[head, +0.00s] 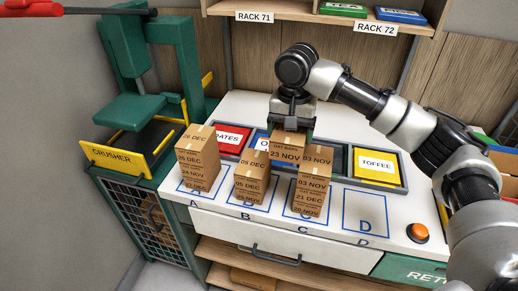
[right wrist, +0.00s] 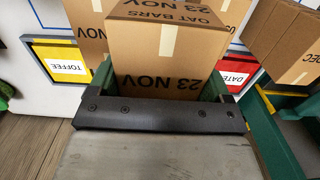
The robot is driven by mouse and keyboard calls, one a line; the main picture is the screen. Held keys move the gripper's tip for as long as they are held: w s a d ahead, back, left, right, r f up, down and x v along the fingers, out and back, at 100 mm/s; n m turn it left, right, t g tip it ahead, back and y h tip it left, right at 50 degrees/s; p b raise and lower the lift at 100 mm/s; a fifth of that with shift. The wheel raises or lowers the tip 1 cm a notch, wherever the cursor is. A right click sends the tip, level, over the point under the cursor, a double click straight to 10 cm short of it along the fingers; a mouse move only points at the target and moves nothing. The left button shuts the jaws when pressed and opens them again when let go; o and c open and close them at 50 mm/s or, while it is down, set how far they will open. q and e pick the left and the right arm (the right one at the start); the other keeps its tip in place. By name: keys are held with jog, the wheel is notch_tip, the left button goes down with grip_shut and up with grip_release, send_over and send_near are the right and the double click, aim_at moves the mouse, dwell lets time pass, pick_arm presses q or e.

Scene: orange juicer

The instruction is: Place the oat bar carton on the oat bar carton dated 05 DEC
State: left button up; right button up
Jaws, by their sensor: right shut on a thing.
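My right gripper (head: 291,118) is shut on an oat bar carton dated 23 NOV (head: 287,147). In the right wrist view this brown carton (right wrist: 165,50) sits between the green fingers, its OAT BARS top and date showing. In the head view it is behind and between stacks B and C; its lower part is hidden, so I cannot tell its height exactly. The oat bar carton dated 05 DEC (head: 252,170) tops the stack on square B, just left and in front of the held carton. My left gripper is not in view.
A taller stack topped by 26 DEC (head: 192,150) stands on square A; one topped by 03 NOV (head: 314,168) stands on C, close to the held carton. Square D (head: 365,211) is empty. Behind are labelled bins, including TOFFEE (head: 375,164). A green crusher (head: 135,110) stands left.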

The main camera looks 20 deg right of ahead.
jog(key=w+a+f, duration=0.2)
jog(key=a, duration=0.1)
jog(key=w+a+f+p, duration=0.1)
jog(key=shift+w+a, duration=0.25)
jog(key=shift+a, duration=0.15)
notch_tip(320, 180, down, 4)
jog(key=shift+r+p, duration=0.1)
jog(key=shift+p, duration=0.4)
jog(key=shift+f, duration=0.3)
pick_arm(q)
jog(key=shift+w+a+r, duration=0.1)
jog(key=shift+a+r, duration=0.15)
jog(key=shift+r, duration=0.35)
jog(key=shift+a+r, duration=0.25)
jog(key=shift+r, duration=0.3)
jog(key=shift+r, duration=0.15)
pick_arm(e)
jog(key=shift+f, duration=0.1)
jog(key=o, duration=0.9)
pick_arm(q)
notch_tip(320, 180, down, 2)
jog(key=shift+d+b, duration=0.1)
jog(key=shift+b, duration=0.8)
pick_arm(e)
notch_tip(320, 180, up, 12)
jog(key=shift+r, duration=0.15)
